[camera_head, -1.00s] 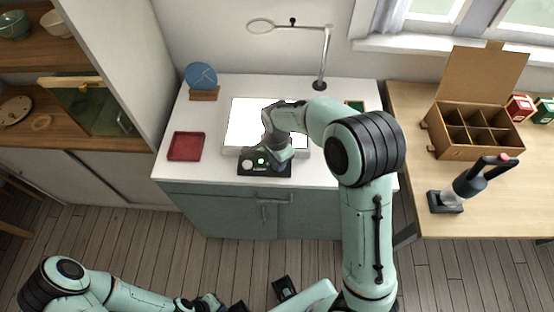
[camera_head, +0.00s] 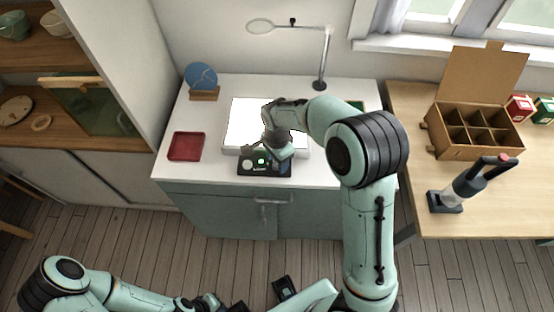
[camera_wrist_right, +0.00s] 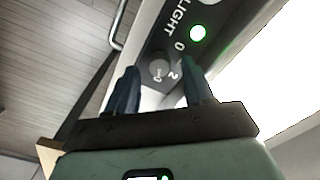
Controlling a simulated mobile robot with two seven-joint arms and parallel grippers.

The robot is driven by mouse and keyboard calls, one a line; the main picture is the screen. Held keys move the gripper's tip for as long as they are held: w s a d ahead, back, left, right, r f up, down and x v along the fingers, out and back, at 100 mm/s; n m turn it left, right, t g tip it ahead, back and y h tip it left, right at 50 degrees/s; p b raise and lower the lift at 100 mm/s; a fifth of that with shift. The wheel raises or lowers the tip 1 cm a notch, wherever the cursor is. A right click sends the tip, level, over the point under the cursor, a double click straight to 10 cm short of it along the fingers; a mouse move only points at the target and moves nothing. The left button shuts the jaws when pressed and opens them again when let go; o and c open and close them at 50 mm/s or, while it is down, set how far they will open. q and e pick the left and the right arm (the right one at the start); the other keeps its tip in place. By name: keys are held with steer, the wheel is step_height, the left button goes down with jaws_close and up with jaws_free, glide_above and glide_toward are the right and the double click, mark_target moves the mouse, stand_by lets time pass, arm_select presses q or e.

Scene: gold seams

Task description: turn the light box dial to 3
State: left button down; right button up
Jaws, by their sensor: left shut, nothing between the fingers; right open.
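The light box (camera_head: 304,152) glows white on top of the cabinet, with a black control panel (camera_head: 250,170) at its front edge. I cannot tell which number the dial points to. My right gripper (camera_head: 272,160) is over the panel. In the wrist view its open fingers (camera_wrist_right: 160,75) stand on either side of the dial; contact is not clear. My left gripper (camera_head: 225,304) is shut and empty, low at the bottom edge, away from the cabinet.
A red tray (camera_head: 186,146) and a blue disc on a wooden stand (camera_head: 201,77) are at the left of the cabinet top. A magnifier lamp (camera_head: 325,60) stands behind. The right table holds a divided cardboard box (camera_head: 455,150) and a dark handled tool (camera_head: 470,180).

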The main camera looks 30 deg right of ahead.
arm_select(q)
steer(key=shift+w+r+p, duration=0.5)
steer(key=shift+r+p, duration=0.15)
steer(key=shift+r, duration=0.2)
arm_select(e)
step_height(320, 180, up, 13)
steer(key=shift+f, duration=0.2)
